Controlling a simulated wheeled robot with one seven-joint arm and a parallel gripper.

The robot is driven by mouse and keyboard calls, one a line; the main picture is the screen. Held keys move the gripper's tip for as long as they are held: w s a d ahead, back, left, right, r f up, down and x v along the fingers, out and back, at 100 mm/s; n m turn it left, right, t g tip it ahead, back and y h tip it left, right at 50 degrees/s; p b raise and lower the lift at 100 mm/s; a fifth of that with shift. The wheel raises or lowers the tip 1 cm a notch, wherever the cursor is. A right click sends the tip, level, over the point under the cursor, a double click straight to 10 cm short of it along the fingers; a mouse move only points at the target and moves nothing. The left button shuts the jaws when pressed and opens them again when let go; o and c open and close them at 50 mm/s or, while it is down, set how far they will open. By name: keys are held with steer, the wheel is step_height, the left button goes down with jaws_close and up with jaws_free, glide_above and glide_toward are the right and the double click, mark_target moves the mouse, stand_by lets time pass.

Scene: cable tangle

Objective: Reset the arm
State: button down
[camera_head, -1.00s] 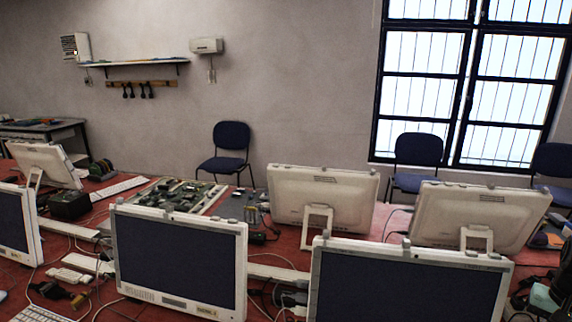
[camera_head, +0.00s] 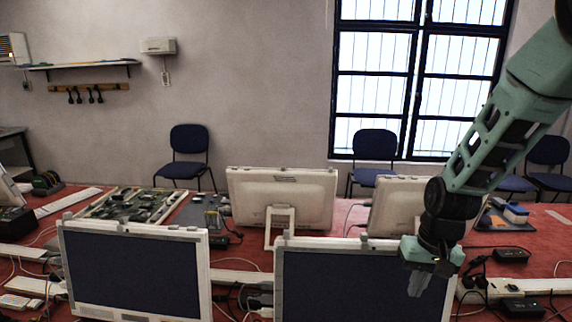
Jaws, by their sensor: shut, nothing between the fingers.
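My arm comes in from the upper right of the head view, a pale green link with a dark wrist. My gripper (camera_head: 417,284) points down at its end, with its fingers together and nothing held. It hangs in front of the right front monitor (camera_head: 350,285) and overlaps its upper right part in the picture. I cannot tell whether it touches the monitor.
More monitors stand on the red table (camera_head: 520,238), including a left front monitor (camera_head: 135,270) and a rear monitor (camera_head: 282,197). Cables, a power strip (camera_head: 520,288) and small black boxes crowd the right side. A circuit board tray (camera_head: 125,206) lies at the left. Blue chairs (camera_head: 188,155) stand behind.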

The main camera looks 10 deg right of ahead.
steer(key=s+a+r+n, duration=0.2)
steer(key=s+a, duration=0.1)
steer(key=a, duration=0.3)
steer(key=s+a+r+n, duration=0.2)
steer(key=a+r, duration=0.1)
steer(key=a, duration=0.3)
steer(key=s+a+r+n, duration=0.1)
steer(key=s+a+n, duration=0.2)
steer(key=s, duration=0.4)
steer(key=s+a+r+n, duration=0.2)
steer(key=s+a+n, duration=0.1)
steer(key=s+a, duration=0.2)
steer(key=s, duration=0.2)
steer(key=shift+s+a+r+n+h+b, duration=0.15)
steer(key=shift+s+r+n+h+b, duration=0.15)
steer(key=shift+s+b, duration=0.1)
